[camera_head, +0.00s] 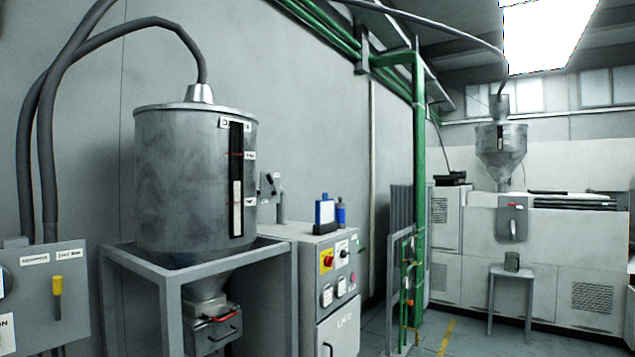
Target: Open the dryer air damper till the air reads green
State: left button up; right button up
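A large grey metal dryer hopper (180,180) stands in a frame at the left, with a dark vertical sight strip (236,180) and small labels. A small dark handle or lever (268,185) shows just right of the hopper, beside a short grey pipe (281,205); I cannot tell whether it is the air damper. A round dial is cut off at the picture's left edge. No green air reading can be made out. Neither gripper is in view.
A white control cabinet (338,335) with a red knob on yellow, gauges and a blue item on top (324,213) stands right of the hopper. Green pipes (419,190) and a grey railing stand beyond. A stool (510,285) stands at the right. Some floor (470,338) is clear.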

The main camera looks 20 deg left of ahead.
aim_at(268, 176)
jog(key=z, duration=0.45)
jog(key=i, duration=1.65)
jog(key=u, duration=0.55)
